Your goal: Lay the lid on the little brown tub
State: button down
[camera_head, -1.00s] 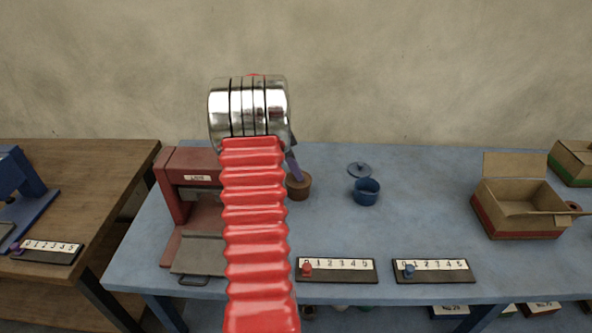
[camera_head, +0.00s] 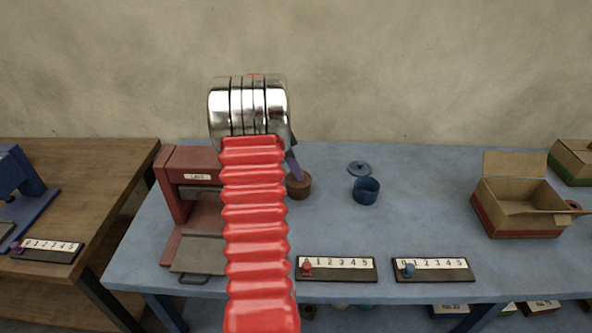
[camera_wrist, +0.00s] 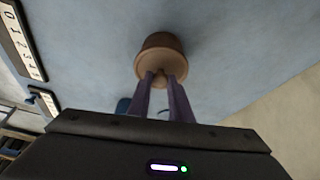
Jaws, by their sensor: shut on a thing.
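The little brown tub (camera_head: 299,190) stands on the blue table, partly hidden behind my arm in the head view. It also shows in the wrist view (camera_wrist: 159,41). The lid (camera_wrist: 159,69), a lighter brown disc with a small knob, is over the tub's mouth and looks level with it. I cannot tell whether it rests fully on the rim. My gripper (camera_wrist: 161,80) has its two purple fingers shut on the lid's knob. In the head view only part of one finger (camera_head: 292,165) shows beside my arm.
A blue tub (camera_head: 366,192) stands to the right, with its blue lid (camera_head: 359,168) lying behind it. A red press (camera_head: 185,190) is at left. Number strips (camera_head: 336,269) lie along the front edge. An open cardboard box (camera_head: 520,212) stands at right.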

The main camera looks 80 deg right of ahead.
jog(key=c, duration=1.5)
grip_release()
jog(key=o, duration=0.5)
jog(key=shift+c, duration=0.2)
jog(key=shift+r, duration=0.15)
jog(key=shift+r, duration=3.4)
